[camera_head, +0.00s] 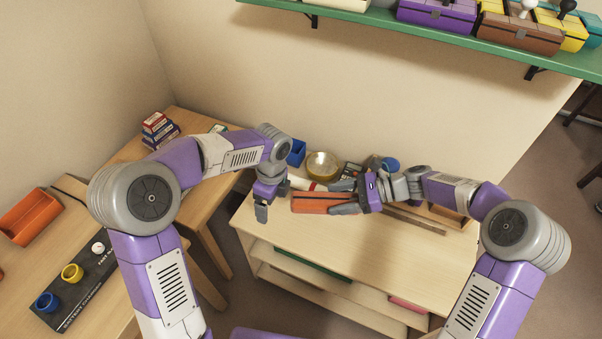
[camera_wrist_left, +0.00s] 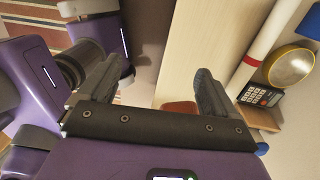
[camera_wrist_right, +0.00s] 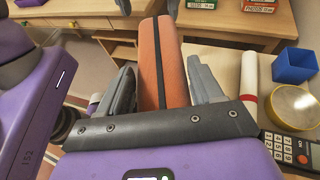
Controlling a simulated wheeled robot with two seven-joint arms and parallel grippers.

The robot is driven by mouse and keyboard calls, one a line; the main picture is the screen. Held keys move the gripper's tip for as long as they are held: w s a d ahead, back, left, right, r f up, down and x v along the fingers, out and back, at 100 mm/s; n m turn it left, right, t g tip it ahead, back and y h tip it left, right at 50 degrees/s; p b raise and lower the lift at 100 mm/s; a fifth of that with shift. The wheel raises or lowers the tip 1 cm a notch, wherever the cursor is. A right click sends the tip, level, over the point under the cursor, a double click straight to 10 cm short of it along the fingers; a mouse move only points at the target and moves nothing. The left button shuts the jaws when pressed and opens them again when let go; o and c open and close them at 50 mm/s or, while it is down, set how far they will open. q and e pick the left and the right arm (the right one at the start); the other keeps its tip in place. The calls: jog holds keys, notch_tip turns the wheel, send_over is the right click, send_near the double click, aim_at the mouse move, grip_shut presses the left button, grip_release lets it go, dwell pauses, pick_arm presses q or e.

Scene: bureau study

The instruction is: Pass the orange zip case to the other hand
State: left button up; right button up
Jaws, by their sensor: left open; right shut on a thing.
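The orange zip case (camera_head: 322,203) is long, with a dark strip along its length. My right gripper (camera_head: 345,198) is shut on its right end and holds it above the light wooden desk. In the right wrist view the case (camera_wrist_right: 163,65) stands out between the two fingers of that gripper (camera_wrist_right: 165,90). My left gripper (camera_head: 262,212) is open and empty, just left of the case's free end, apart from it. In the left wrist view a small orange patch (camera_wrist_left: 180,106) shows between the open fingers of that gripper (camera_wrist_left: 155,90).
On the desk (camera_head: 365,255) behind the case are a blue box (camera_head: 296,152), a yellow bowl (camera_head: 322,165), a calculator (camera_wrist_right: 290,148) and a red-and-white roll (camera_wrist_right: 249,90). A second table (camera_head: 100,255) stands at left with an orange tray (camera_head: 30,215). A green shelf (camera_head: 420,36) hangs above.

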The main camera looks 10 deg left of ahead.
pick_arm(q)
jog(key=d+r+h, duration=0.2)
jog(key=d+r, duration=0.1)
jog(key=r, duration=0.3)
jog(key=n+t+h, duration=0.1)
jog(key=n+h, duration=0.2)
jog(key=n, duration=0.1)
send_near(317, 198)
jog(key=x, duration=1.1)
jog(key=shift+f, duration=0.25)
jog(key=c, duration=1)
jog(key=shift+c, duration=0.6)
pick_arm(e)
jog(key=o, duration=1.2)
